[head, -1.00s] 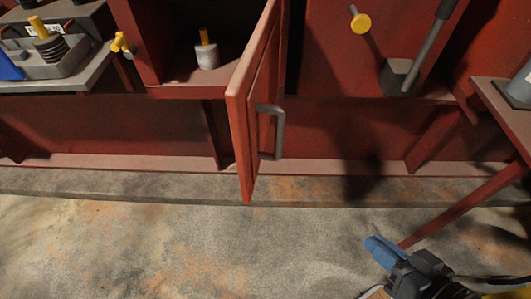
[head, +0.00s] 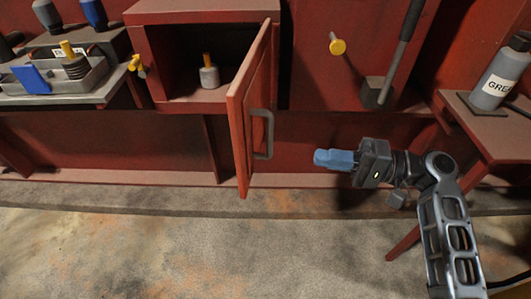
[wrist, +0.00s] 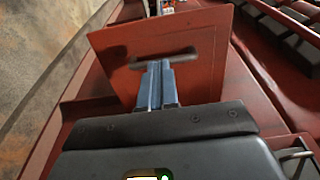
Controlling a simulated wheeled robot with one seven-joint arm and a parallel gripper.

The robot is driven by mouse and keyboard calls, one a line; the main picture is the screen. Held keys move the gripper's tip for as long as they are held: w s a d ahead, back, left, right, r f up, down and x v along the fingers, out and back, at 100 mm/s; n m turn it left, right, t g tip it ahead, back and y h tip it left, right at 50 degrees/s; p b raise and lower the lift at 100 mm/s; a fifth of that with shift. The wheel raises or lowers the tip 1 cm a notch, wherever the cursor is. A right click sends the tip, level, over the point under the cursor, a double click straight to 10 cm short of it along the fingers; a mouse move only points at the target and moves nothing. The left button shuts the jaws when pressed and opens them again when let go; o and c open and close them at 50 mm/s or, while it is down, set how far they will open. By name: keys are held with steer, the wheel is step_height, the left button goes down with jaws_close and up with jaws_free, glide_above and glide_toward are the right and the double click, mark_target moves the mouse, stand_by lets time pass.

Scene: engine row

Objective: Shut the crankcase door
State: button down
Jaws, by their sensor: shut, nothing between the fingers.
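The crankcase door (head: 253,105) is a red panel standing open, swung out toward me from the right side of a red box-like opening. Its grey bar handle (head: 267,134) is on the face turned to the right. My gripper (head: 320,158), with blue fingers, is shut and empty, to the right of the door and a little below the handle, apart from it in the head view. In the wrist view the door (wrist: 205,50) stands straight ahead of the closed fingers (wrist: 157,68), with its handle (wrist: 163,60) crossing just past the fingertips.
A grey-white cylinder with a yellow top (head: 209,76) stands inside the opening. A grease bottle (head: 499,80) stands on a side shelf. A tray (head: 80,85) is at left.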

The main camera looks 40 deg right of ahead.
mark_target(244, 147)
steer(key=p+x, duration=0.1)
steer(key=x, duration=1.3)
steer(key=shift+s, duration=0.1)
steer(key=shift+a, duration=0.1)
